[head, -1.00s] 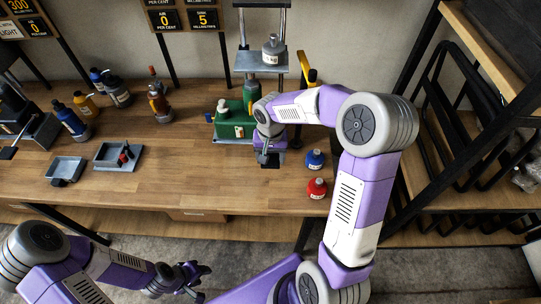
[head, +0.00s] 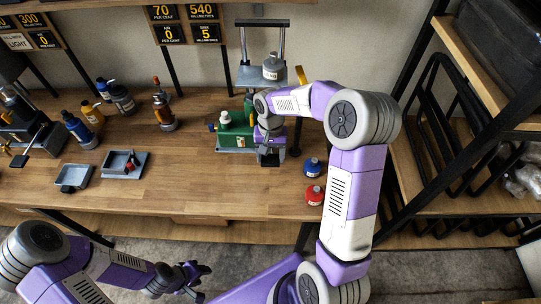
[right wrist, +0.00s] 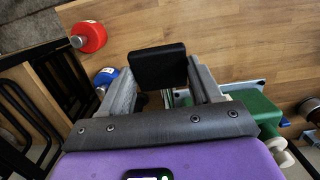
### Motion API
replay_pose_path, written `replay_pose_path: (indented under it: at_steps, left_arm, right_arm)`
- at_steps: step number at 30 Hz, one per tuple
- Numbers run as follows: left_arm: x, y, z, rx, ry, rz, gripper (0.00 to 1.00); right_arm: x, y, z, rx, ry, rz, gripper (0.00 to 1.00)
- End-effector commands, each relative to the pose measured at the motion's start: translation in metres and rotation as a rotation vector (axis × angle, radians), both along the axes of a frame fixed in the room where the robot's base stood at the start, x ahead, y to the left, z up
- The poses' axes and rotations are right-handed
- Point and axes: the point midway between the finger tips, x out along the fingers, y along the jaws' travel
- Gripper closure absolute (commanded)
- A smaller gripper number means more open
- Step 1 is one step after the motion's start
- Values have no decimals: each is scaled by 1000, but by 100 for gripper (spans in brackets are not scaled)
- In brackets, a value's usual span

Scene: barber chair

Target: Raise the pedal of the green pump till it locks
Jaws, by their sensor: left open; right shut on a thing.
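The green pump (head: 232,140) stands at the back of the wooden bench, below a grey lift platform (head: 258,79) in a frame. Its black pedal (right wrist: 158,66) shows in the right wrist view as a flat pad between my fingers. My right gripper (head: 268,150) is shut on the pedal at the pump's right front side. My arm and hand hide part of the pump and the pedal's lever. In the right wrist view the green pump body (right wrist: 252,108) is at the right. My left gripper (head: 190,274) is open and empty in front of the bench, low in the head view.
A blue bottle (head: 312,168) and a red bottle (head: 314,195) stand on the bench right of the pedal. A grey bottle (head: 272,67) stands on the platform. Several bottles and two grey trays are at the left. A dark shelf rack is at the right.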

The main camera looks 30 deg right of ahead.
Motion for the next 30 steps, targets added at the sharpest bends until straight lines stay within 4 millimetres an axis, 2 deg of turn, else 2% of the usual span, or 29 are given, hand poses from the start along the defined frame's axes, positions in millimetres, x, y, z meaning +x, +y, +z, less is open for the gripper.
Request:
replay_pose_path:
  at_steps: [2, 3, 8, 16, 19, 30]
  left_arm:
    - [0, 0, 0, 0, 0, 0, 57]
    - [0, 0, 0, 0, 0, 0, 57]
    - [0, 0, 0, 0, 0, 0, 57]
    - [0, 0, 0, 0, 0, 0, 57]
    - [0, 0, 0, 0, 0, 0, 57]
    - [0, 0, 0, 0, 0, 0, 57]
  right_arm:
    - [2, -1, 0, -2, -9, -2, 91]
    - [2, -1, 0, -2, -9, -2, 34]
    - [2, -1, -1, -2, -7, -1, 11]
    - [1, -1, 0, -2, -5, -1, 11]
    - [2, -1, 6, -2, -6, -1, 11]
    - [9, -5, 64, -3, -8, -1, 11]
